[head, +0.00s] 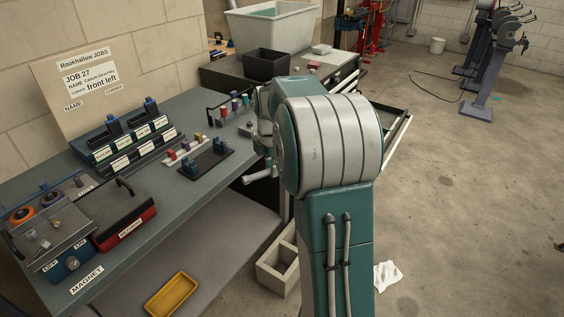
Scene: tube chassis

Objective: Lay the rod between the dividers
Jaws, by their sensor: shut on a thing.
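My arm's large teal and grey link fills the middle of the head view and hides what lies behind it. My gripper is not visible. I cannot make out a rod anywhere. No dividers can be told for certain. A drawer (397,140) stands pulled out from the dark cabinet, to the right behind my arm. Only its edge and part of its side show, and its inside is mostly hidden.
The workbench (205,108) on the left bears labelled black racks (125,140), a dark stand with blue parts (206,158) and a red-based box (125,226). A black bin (267,65) and pale tub (275,22) stand on the cabinet. Floor at right is mostly clear.

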